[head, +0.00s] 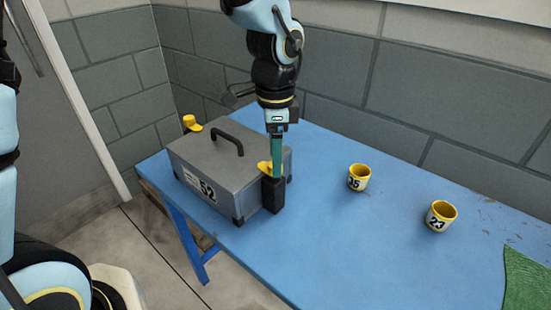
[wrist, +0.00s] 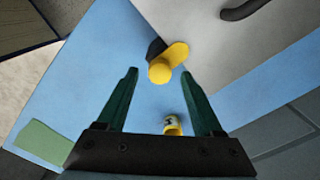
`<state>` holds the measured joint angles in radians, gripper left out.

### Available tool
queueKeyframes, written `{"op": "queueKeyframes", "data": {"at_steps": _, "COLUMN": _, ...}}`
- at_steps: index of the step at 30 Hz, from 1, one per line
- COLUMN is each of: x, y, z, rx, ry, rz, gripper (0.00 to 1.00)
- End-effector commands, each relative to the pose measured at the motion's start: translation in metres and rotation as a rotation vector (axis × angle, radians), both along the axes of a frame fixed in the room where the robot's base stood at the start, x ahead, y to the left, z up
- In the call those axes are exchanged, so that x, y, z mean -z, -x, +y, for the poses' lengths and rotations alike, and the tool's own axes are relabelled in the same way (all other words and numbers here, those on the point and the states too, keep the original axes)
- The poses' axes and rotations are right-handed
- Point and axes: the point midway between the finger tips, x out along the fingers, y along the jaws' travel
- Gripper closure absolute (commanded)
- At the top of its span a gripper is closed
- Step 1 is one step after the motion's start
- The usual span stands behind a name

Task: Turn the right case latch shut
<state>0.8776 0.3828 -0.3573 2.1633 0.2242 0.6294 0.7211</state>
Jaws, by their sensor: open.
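The grey case (head: 215,165), numbered 52, stands shut on the blue table. Its right latch (head: 264,168) is a yellow lever on a black block (head: 273,196) at the case's right end. In the wrist view the right latch (wrist: 167,62) shows a round knob, with its flat arm reaching towards the grey lid (wrist: 225,45). My gripper (head: 277,174) points down over this latch, and its fingers hide part of it in the head view. In the wrist view my gripper (wrist: 158,73) is open, with the knob just beyond and between the green fingertips. Contact cannot be told.
Another yellow latch (head: 192,123) is at the case's far left end. A black handle (head: 227,139) arches over the lid. Two yellow-and-white cups, 35 (head: 359,178) and 23 (head: 440,216), stand to the right. A green mat (head: 526,280) lies at the right edge.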

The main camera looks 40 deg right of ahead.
Motion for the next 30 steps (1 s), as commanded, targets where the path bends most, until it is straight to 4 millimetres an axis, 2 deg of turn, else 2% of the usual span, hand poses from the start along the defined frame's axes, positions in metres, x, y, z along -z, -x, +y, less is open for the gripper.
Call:
{"op": "queueKeyframes", "data": {"at_steps": 9, "x": -0.062, "y": -0.001, "z": -0.001, "rx": 0.000, "ry": 0.006, "rz": -0.004, "gripper": 0.32}}
{"op": "queueKeyframes", "data": {"at_steps": 15, "x": -0.088, "y": 0.000, "z": 0.000, "rx": 0.000, "ry": 0.003, "rz": -0.002, "gripper": 0.32}}
{"op": "queueKeyframes", "data": {"at_steps": 20, "x": -0.095, "y": 0.000, "z": 0.000, "rx": 0.001, "ry": 0.001, "rz": 0.000, "gripper": 0.32}}
{"op": "queueKeyframes", "data": {"at_steps": 30, "x": -0.095, "y": 0.000, "z": 0.000, "rx": 0.001, "ry": 0.001, "rz": 0.001, "gripper": 0.32}}
